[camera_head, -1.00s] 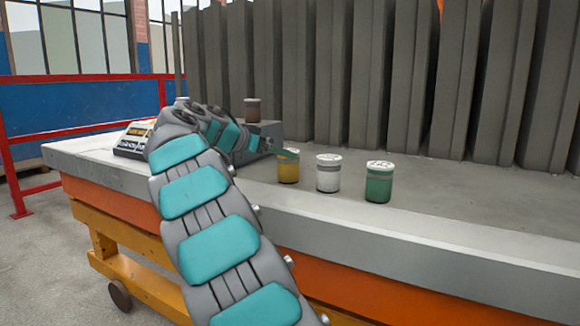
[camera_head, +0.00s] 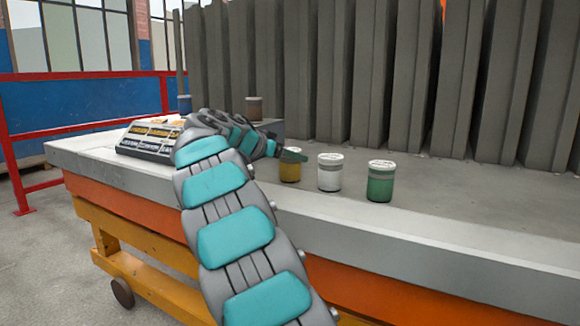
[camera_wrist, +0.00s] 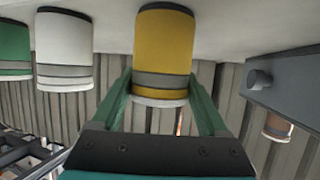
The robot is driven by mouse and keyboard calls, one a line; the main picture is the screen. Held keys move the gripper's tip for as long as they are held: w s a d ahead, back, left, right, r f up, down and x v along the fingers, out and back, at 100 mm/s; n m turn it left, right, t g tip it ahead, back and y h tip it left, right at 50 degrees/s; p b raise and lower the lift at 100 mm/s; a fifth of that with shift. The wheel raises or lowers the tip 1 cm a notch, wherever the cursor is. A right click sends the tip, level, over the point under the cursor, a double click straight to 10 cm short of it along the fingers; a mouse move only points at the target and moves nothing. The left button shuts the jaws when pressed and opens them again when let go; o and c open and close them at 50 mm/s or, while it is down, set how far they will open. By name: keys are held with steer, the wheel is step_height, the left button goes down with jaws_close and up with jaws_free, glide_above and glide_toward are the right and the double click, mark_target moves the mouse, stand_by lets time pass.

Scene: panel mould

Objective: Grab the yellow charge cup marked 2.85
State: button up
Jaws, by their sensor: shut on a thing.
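The yellow cup (camera_head: 290,172) stands on the grey bench top, left of a white cup. Its lid is mostly hidden behind my gripper (camera_head: 292,154). In the wrist view the yellow cup (camera_wrist: 164,50) has a grey band and a pale lid, and appears upside down. My gripper (camera_wrist: 160,98) has its two green fingers on either side of the cup at the band and lid, shut on it. The marking on the yellow cup cannot be read in these frames.
A white cup (camera_head: 330,173) and a green cup (camera_head: 380,182) stand in a row to the right. A brown cup (camera_head: 254,107) stands on a grey block behind my arm. A label board (camera_head: 150,140) lies at the left. Tall grey panels (camera_head: 400,80) line the back.

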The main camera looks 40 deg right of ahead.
jaws_close()
steer(key=shift+r, duration=0.1)
stand_by(0.4)
